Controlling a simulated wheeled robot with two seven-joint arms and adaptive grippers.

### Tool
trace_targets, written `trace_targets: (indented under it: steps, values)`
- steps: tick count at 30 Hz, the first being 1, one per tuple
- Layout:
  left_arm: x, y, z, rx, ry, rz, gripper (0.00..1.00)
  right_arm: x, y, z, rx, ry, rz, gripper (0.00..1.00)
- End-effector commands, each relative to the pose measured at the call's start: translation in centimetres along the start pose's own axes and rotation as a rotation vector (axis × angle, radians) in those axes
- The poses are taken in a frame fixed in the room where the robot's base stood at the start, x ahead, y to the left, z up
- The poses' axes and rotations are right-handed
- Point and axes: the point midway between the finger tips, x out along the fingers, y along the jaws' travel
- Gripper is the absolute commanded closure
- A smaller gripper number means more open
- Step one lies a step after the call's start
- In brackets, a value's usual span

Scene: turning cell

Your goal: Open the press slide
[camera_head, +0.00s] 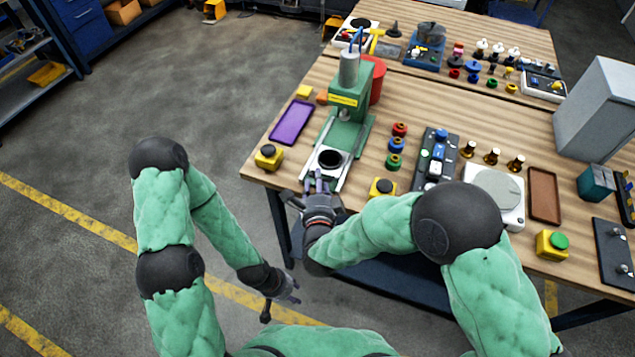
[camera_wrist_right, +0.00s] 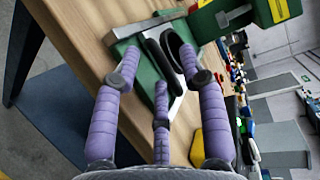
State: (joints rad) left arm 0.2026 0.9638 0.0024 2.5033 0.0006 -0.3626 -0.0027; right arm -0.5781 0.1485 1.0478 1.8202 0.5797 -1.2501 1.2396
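The green press (camera_head: 350,100) stands near the table's left front edge, with a yellow label on its head. Its slide (camera_head: 330,159), a pale plate with a dark round nest, lies between two light rails in front of the column. In the right wrist view the slide (camera_wrist_right: 178,48) shows just beyond the fingertips. My right gripper (camera_head: 319,182) is at the front end of the slide, its fingers spread and nothing visibly held; in the right wrist view (camera_wrist_right: 162,82) I cannot tell whether they touch it. My left gripper (camera_head: 288,287) hangs low, away from the table; its fingers are too small to judge.
Yellow button boxes (camera_head: 268,157) and (camera_head: 382,188) flank the press front. A purple tray (camera_head: 291,122) lies left, red and green knobs (camera_head: 395,145) right. A grey control panel (camera_head: 436,158) and white scale (camera_head: 497,195) stand farther right. The floor left of the table is clear.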

Motion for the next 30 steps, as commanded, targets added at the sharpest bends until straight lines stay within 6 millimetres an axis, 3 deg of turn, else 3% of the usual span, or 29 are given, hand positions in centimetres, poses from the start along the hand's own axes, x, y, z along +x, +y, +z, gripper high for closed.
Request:
trace_targets:
  steps: [6, 10, 21, 30]
  values:
    - [0.0, 0.0, 0.0, 0.0, 0.0, 0.0, 0.6, -0.2, 0.0, 0.0, 0.0, 0.0, -0.001, 0.58]
    - [0.0, 0.0, 0.0, 0.0, 0.0, 0.0, 0.6, -1.3, 0.0, 0.1, -0.002, -0.002, -0.001, 0.58]
    - [0.0, 0.0, 0.0, 0.0, 0.0, 0.0, 0.6, -8.4, -0.1, 0.2, -0.001, -0.005, -0.002, 0.58]
    - [0.0, 0.0, 0.0, 0.0, 0.0, 0.0, 0.6, -11.6, 0.0, 0.1, 0.0, -0.003, -0.001, 0.58]
